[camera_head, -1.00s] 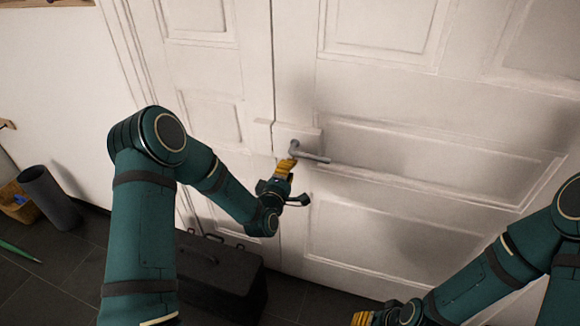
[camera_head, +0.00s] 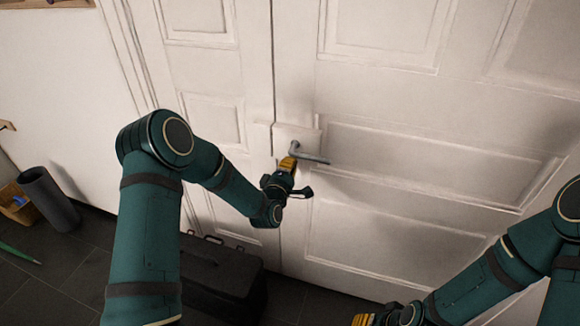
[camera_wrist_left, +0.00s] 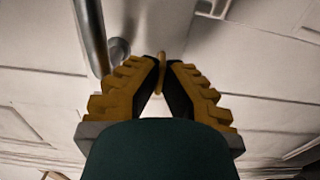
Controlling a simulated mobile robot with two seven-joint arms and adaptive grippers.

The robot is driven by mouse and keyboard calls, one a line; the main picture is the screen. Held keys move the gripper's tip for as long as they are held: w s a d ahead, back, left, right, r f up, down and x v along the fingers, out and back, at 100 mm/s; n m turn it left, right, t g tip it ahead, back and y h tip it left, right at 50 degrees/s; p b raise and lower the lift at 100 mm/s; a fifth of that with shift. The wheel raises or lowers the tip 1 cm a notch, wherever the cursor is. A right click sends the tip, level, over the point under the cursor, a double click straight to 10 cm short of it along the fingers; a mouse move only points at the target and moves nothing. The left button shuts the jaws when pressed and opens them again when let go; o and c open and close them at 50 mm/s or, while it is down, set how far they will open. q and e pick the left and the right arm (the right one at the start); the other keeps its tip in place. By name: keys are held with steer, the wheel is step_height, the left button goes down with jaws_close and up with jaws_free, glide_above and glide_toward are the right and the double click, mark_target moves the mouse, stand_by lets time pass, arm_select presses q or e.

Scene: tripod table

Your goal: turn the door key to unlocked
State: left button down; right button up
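The white door (camera_head: 400,140) fills the head view, with a grey lever handle (camera_head: 312,155) on a pale lock case. My left gripper (camera_head: 288,162) is just below the handle, close to the door. In the left wrist view a small brass-coloured key (camera_wrist_left: 161,64) shows between the fingertips of my left gripper (camera_wrist_left: 163,68). The yellow fingers converge closely on it and look shut on it. The key's shaft and the keyhole are hidden. My right gripper (camera_head: 364,319) is cut off at the bottom edge of the head view.
The handle bar (camera_wrist_left: 92,38) passes close to the left finger in the left wrist view. A black toolbox (camera_head: 222,280) stands on the floor below my left arm. A dark cylindrical bin (camera_head: 48,198) and a basket (camera_head: 18,205) stand at the far left.

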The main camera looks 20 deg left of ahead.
arm_select(q)
steer(key=m, duration=0.4)
steer(key=shift+m, duration=0.4)
steer(key=m, duration=0.9)
steer(key=shift+m, duration=2)
steer(key=c, duration=1.4)
jaws_free()
